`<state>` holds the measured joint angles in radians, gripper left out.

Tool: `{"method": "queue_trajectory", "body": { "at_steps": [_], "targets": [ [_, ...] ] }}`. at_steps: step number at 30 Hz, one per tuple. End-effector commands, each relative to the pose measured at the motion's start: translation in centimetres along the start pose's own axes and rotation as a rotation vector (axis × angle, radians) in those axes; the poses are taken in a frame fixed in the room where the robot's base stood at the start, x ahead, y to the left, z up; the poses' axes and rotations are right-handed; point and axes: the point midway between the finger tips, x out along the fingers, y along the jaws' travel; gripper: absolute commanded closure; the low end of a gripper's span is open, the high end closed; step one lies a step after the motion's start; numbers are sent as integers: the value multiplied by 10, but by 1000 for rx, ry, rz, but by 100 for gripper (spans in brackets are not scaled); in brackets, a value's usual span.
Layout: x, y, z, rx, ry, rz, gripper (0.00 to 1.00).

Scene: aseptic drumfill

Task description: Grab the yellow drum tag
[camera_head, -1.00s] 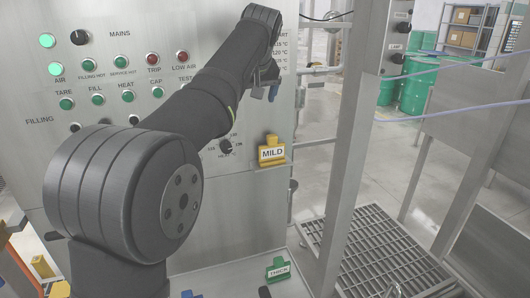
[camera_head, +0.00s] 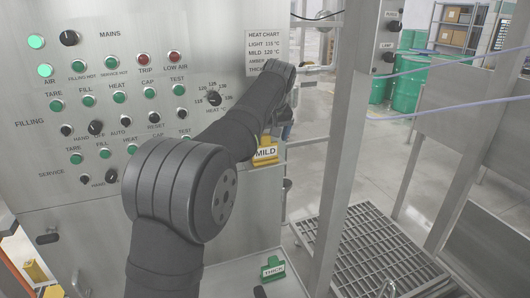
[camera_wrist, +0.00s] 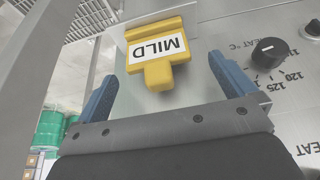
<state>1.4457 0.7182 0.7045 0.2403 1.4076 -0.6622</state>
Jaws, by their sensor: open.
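The yellow drum tag (camera_head: 265,153), with a white label reading MILD, hangs at the right edge of the control panel, partly covered by my arm in the head view. In the wrist view the tag (camera_wrist: 158,52) appears upside down, its narrow stem pointing toward my gripper. My gripper (camera_wrist: 163,70) is open, with one blue finger on each side of the tag's stem and clear gaps to both. The fingers do not touch the tag. In the head view my gripper is mostly hidden behind the arm.
A green THICK tag (camera_head: 272,268) stands on a low metal tray (camera_head: 288,284). The steel panel (camera_head: 215,50) carries knobs and lights close to the gripper, including the heat knob (camera_wrist: 268,52). A steel post (camera_head: 345,150) and a floor grating (camera_head: 375,250) lie right of the tag.

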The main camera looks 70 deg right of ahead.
Motion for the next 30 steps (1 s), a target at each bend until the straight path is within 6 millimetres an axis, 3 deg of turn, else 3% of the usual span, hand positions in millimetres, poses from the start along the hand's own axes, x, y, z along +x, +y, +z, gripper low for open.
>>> {"method": "queue_trajectory", "body": {
  "at_steps": [5,15,23,24,30],
  "targets": [
    [11,0,1,0,-1,-1,0],
    [56,2,6,1,-1,0,0],
    [59,3,6,1,1,2,0],
    [59,3,6,1,1,2,2],
    [59,3,6,1,1,2,41]
  ]
}}
